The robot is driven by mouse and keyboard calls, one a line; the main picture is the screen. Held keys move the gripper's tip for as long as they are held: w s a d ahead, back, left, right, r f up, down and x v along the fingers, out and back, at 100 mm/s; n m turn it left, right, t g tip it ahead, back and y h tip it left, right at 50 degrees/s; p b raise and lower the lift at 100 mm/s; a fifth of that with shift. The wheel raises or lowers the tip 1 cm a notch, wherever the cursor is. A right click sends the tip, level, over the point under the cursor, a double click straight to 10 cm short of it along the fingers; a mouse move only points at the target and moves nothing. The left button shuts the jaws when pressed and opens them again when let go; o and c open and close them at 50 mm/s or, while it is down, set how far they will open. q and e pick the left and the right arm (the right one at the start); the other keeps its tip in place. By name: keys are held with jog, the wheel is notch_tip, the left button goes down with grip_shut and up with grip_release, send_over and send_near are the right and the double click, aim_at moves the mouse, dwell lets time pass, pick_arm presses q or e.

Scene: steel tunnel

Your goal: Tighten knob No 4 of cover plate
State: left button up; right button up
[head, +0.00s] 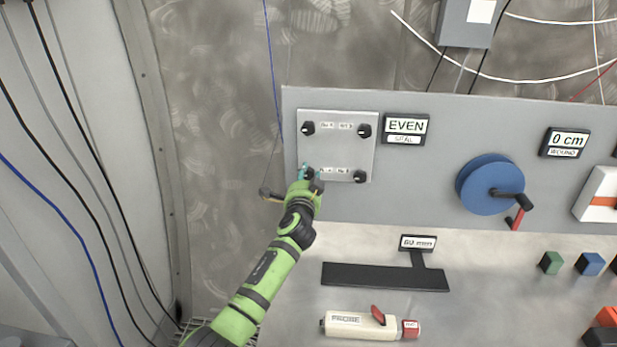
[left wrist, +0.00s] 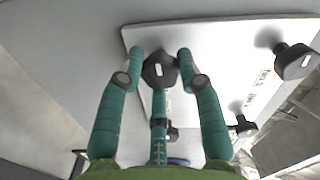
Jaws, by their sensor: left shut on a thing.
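The cover plate (head: 338,150) is a light grey square on the grey panel, with a black knob at each corner. The upper left knob (head: 308,128), upper right knob (head: 364,131) and lower right knob (head: 360,176) are free. My left gripper (head: 309,173) is at the lower left corner and mostly hides the knob there. In the left wrist view, its teal fingers are shut on this dark knob (left wrist: 160,70), one on each side. The plate (left wrist: 215,60) shows behind. The small number labels are too blurred to read surely. My right gripper is not in view.
An EVEN SEAL display (head: 406,130) is right of the plate. A blue reel (head: 488,185) with a crank and a 0 cm display (head: 564,142) are farther right. A white probe (head: 362,325) lies below, near a black strip (head: 385,277). Cables hang at left.

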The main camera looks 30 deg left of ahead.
pick_arm(q)
jog(key=shift+a+f, duration=0.1)
jog(key=shift+f, duration=0.25)
jog(key=o, duration=1)
jog(key=shift+s, duration=0.1)
jog(key=shift+o, duration=0.7)
jog(key=shift+a+r, duration=0.1)
jog(key=shift+r, duration=0.1)
jog(key=shift+s+d, duration=0.25)
jog(key=v, duration=1.1)
jog(key=shift+s, duration=0.25)
